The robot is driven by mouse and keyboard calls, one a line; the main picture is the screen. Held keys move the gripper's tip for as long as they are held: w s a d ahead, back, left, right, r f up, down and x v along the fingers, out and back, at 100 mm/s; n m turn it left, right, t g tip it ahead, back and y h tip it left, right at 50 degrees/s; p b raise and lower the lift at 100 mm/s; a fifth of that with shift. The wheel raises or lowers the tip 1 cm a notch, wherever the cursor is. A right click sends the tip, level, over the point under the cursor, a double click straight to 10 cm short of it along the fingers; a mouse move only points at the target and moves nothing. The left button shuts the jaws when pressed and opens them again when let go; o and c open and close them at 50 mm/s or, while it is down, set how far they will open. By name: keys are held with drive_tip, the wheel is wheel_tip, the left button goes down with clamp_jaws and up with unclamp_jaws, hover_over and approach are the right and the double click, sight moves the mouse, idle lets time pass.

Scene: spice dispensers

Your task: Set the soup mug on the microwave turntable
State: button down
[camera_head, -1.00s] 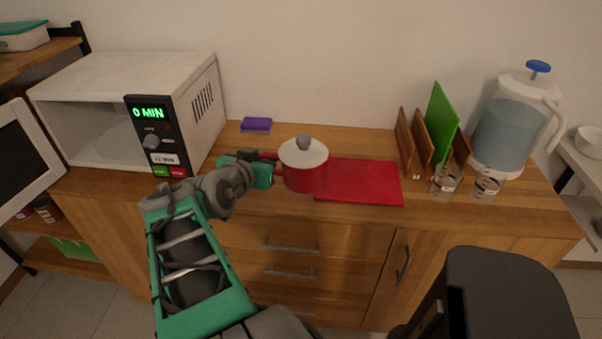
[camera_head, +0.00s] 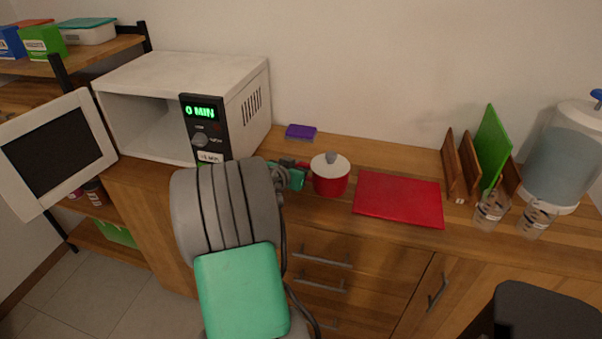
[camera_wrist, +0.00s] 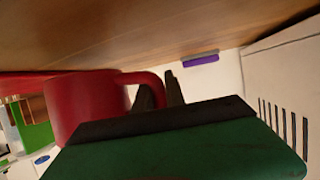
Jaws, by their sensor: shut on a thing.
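The soup mug (camera_head: 331,182) is red, with a white lid and a grey knob. It appears upright at the counter, left of the red board. My gripper (camera_head: 300,174) reaches it from the left and is shut on its handle. In the wrist view, the red mug (camera_wrist: 88,103) and its handle show beside the dark fingers (camera_wrist: 160,92). I cannot tell whether the mug's base touches the counter. The white microwave (camera_head: 185,72) stands to the left with its door (camera_head: 60,152) swung wide open. The turntable inside is hard to make out.
A red board (camera_head: 398,198) lies right of the mug. A purple sponge (camera_head: 300,132) lies behind it. A wooden rack with a green board (camera_head: 492,148), two glasses (camera_head: 490,211) and a water dispenser (camera_head: 565,150) stand right. The microwave's control panel (camera_head: 206,128) borders its opening.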

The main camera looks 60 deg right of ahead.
drive_tip(key=shift+f, duration=1.1)
drive_tip(key=c, duration=1.8)
unclamp_jaws()
drive_tip(key=shift+f, duration=0.1)
drive_tip(key=o, duration=0.4)
drive_tip(key=shift+a, duration=0.1)
